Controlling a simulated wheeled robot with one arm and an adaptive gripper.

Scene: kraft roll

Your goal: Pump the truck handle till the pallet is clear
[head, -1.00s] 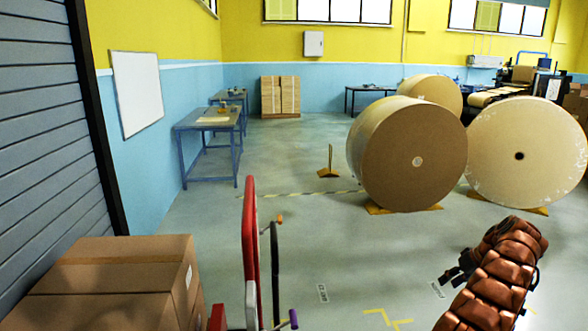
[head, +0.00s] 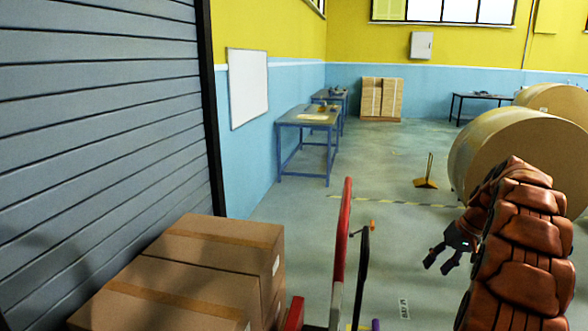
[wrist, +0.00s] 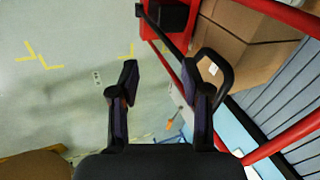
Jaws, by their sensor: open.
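The truck's upright red tube (head: 341,235) stands at lower centre in the head view. A slim black handle (head: 362,275) stands just right of it, with a small orange part (head: 372,226) near its top. In the wrist view a black loop handle (wrist: 229,68) shows by the right finger, beside red tubing (wrist: 290,14). My gripper (head: 438,266) is open and empty, to the right of the black handle and apart from it in the head view. Its two fingers are spread in the wrist view (wrist: 160,78). The pallet is hidden; cardboard boxes (head: 215,250) are stacked left of the truck.
A grey slatted shutter (head: 95,120) lines the left. A yellow stand (head: 426,180) is on the floor ahead. Blue tables (head: 306,118) line the left wall. The floor between is mostly clear.

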